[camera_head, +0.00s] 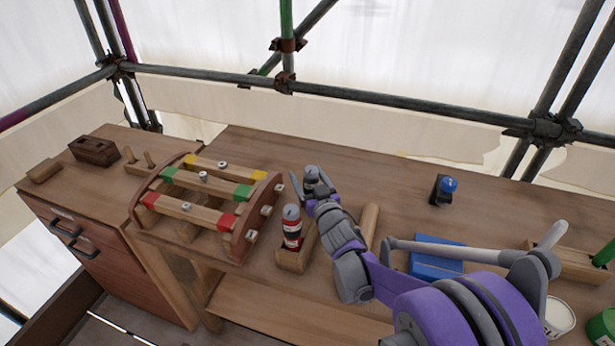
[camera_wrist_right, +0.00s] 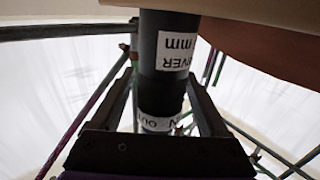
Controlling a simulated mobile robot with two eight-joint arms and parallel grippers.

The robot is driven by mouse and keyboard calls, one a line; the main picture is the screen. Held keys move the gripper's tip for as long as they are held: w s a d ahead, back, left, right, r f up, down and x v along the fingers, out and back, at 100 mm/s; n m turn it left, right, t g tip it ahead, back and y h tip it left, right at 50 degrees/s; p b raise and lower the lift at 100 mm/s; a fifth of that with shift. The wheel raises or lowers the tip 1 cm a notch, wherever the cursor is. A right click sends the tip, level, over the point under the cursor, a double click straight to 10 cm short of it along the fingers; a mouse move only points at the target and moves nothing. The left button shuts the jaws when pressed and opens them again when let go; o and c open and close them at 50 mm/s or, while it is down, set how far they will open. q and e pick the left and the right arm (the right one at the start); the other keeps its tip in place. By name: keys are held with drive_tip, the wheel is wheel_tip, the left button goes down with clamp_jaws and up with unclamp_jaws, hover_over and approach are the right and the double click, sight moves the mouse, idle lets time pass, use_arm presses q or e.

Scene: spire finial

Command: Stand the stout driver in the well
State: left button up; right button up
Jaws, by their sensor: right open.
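A dark cylindrical driver (camera_head: 311,174) with a grey top stands upright at the far end of a small wooden rack (camera_head: 291,262). In the right wrist view the driver (camera_wrist_right: 163,78) is black with white labels, one reading "DRIVER" and "mm". My right gripper (camera_head: 311,189) is open, with one finger on each side of this driver; whether they touch it I cannot tell. A second driver (camera_head: 292,228), red and black with a grey top, stands at the rack's near end. The rack's far part is hidden behind my gripper. My left gripper is out of view.
A wooden frame with coloured bars (camera_head: 207,190) stands just left of the rack. A wooden cylinder (camera_head: 369,222) lies right of my gripper. A blue tray (camera_head: 437,257) and a blue-knobbed black item (camera_head: 444,188) are farther right. The back middle of the bench is clear.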

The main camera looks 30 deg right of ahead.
drive_tip(key=shift+r, duration=0.2)
drive_tip(key=s+a, duration=0.2)
drive_tip(key=s, duration=0.9)
drive_tip(key=shift+s+a, duration=0.15)
drive_tip(key=shift+s, duration=0.25)
drive_tip(key=shift+f, duration=0.1)
